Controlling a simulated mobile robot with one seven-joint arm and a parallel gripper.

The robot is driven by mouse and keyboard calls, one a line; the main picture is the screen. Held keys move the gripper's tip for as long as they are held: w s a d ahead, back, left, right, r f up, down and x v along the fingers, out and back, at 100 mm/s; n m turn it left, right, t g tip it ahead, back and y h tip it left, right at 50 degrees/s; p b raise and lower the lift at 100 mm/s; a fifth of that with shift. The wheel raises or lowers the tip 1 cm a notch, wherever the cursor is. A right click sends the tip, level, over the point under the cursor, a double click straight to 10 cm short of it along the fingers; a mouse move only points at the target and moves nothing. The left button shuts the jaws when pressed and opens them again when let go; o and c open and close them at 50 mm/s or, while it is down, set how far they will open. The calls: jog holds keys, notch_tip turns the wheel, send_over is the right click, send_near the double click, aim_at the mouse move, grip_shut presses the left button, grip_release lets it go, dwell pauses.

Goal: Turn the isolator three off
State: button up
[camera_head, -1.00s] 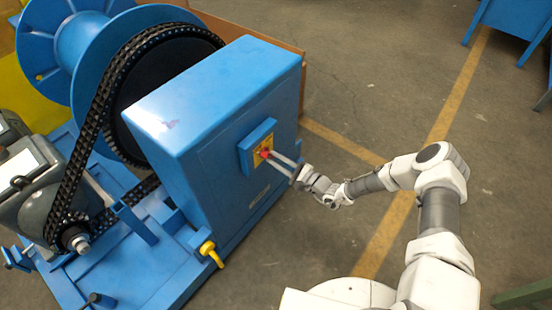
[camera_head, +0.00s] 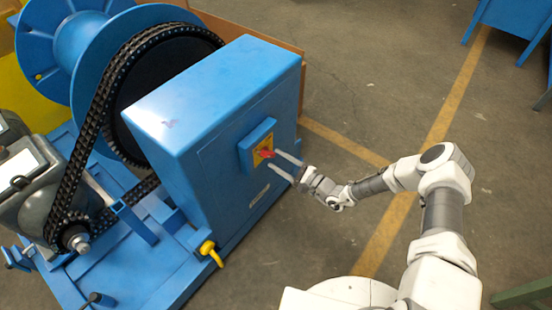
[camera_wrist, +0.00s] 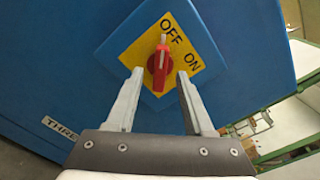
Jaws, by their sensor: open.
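The isolator is a red rotary knob (camera_wrist: 160,64) on a yellow plate (camera_wrist: 134,52) marked OFF and ON, set on a blue box. Its white pointer mark points up at the OFF lettering. In the head view the knob (camera_head: 266,153) is on the side of the blue cabinet (camera_head: 215,110). My gripper (camera_wrist: 159,75) is open and empty. Its fingertips lie on either side of the knob's lower end in the wrist picture, with clear gaps. In the head view my gripper (camera_head: 273,166) stands just in front of the knob, apart from it.
A nameplate (camera_wrist: 60,128) reading THRE, with its end hard to read, is on the cabinet. A yellow-handled lever (camera_head: 210,252) sticks out below. The chain (camera_head: 85,150) and blue drum (camera_head: 80,40) are at left.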

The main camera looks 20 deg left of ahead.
jog(key=p+v, duration=0.1)
jog(key=v, duration=1.5)
jog(key=s+d+r+n+g+h+p, duration=0.2)
jog(key=r+n+g, duration=0.15)
jog(key=r, duration=0.65)
jog(key=s+d+r+n+g+h+p, duration=0.1)
jog(key=r+n+g+h, duration=0.25)
jog(key=r, duration=0.55)
jog(key=s+d+r+n+g+h+p, duration=0.2)
jog(key=r+n, duration=0.2)
jog(key=r, duration=0.6)
jog(key=s+d+r+t+h+p, duration=0.1)
jog(key=s+d+r+t+h, duration=0.1)
jog(key=r, duration=0.6)
jog(key=s+d+r+n+t+h+p, duration=0.1)
jog(key=s+d+r+t+h+p, duration=0.1)
jog(key=s+r, duration=0.5)
jog(key=s+d+r+n+t+h+p, duration=0.1)
jog(key=s+d+r+t+h, duration=0.2)
jog(key=r, duration=0.7)
jog(key=shift+s+d+t+h+p, duration=0.35)
jog(key=shift+s+d+t+h, duration=0.05)
jog(key=shift+s+d+h, duration=0.7)
jog(key=shift+a, duration=0.15)
